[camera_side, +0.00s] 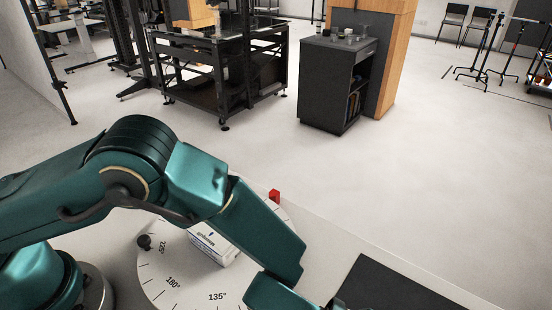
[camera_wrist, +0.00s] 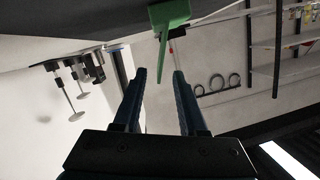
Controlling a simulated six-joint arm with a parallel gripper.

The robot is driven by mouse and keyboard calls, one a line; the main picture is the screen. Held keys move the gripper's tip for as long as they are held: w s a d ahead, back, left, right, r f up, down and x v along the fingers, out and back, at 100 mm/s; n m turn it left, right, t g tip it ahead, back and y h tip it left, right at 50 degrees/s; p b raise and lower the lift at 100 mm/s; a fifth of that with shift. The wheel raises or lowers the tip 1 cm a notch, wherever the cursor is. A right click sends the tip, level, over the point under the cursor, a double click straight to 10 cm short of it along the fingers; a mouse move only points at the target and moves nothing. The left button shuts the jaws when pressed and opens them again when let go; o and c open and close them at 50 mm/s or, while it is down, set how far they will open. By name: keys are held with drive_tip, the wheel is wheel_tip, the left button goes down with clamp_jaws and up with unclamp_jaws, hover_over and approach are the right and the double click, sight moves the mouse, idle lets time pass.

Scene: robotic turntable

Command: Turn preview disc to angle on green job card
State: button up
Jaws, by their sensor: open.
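The preview disc (camera_side: 190,275) is a pale round plate with black angle marks at the bottom of the side view. The numbers 225°, 180° and 135° can be read. A black knob (camera_side: 144,242) stands near its left rim, and a white printed box (camera_side: 212,243) sits on it. My arm hides part of the disc. My gripper (camera_wrist: 159,72) is open in the wrist view; its fingertips are not clearly visible in the side view. A green piece (camera_wrist: 170,14) with a narrow stem shows beyond the fingertips. I cannot tell whether it is the job card.
A small red block (camera_side: 274,196) stands by the disc's far rim. A dark flat panel (camera_side: 395,287) lies on the pale table at lower right. Beyond the table, a dark cabinet (camera_side: 338,80) and a black workbench (camera_side: 225,70) stand on open floor.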

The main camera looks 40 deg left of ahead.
drive_tip(key=shift+x, duration=2.5)
clamp_jaws()
